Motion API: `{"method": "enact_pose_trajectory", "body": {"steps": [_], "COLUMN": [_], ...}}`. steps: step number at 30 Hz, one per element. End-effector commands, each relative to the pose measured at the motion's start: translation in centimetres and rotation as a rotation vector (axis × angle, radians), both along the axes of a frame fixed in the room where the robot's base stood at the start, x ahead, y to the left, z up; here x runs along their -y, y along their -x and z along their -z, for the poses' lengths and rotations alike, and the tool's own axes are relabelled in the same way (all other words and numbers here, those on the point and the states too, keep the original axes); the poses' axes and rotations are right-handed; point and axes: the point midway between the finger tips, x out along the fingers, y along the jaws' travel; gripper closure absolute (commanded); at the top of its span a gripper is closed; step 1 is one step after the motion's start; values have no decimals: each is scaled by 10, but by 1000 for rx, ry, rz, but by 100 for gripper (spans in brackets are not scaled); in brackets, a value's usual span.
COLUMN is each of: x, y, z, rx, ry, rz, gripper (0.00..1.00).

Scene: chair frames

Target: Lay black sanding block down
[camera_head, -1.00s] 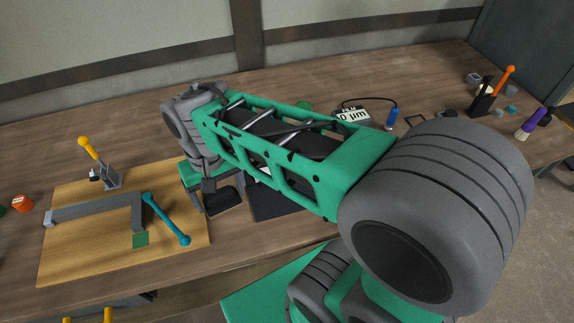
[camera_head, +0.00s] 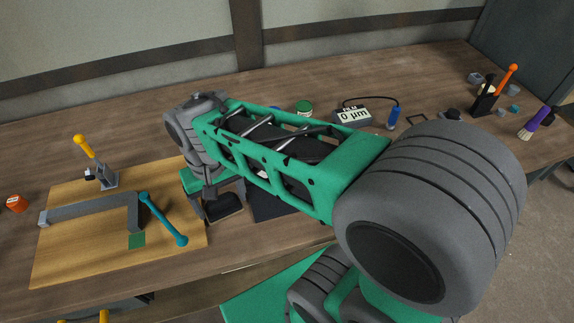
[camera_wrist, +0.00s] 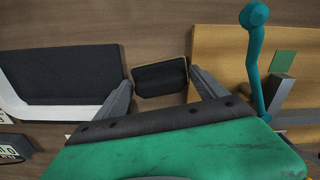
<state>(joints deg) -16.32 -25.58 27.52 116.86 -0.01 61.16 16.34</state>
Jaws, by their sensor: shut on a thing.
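The black sanding block (camera_wrist: 160,78), dark with a thin tan edge, is between the two fingers of my gripper (camera_wrist: 161,84) in the wrist view. My gripper is shut on it. In the head view the block (camera_head: 225,207) shows below my gripper, over the strip of bench between the wooden board (camera_head: 75,262) and a black pad (camera_head: 268,207). I cannot tell whether its underside touches the bench. My arm hides part of the pad and the bench behind it.
A gauge reading 0 µm (camera_head: 353,116) stands behind my arm. An orange pot (camera_head: 17,203) is at the left. The bench's back left is clear.

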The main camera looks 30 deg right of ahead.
Motion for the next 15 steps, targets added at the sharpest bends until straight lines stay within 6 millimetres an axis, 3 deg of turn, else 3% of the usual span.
{"method": "enact_pose_trajectory", "body": {"steps": [9, 10, 15], "x": [0, 0, 0], "y": [0, 0, 0], "z": [11, 9, 9], "rx": [0, 0, 0], "ry": [0, 0, 0], "rz": [0, 0, 0], "gripper": [56, 16, 2]}}
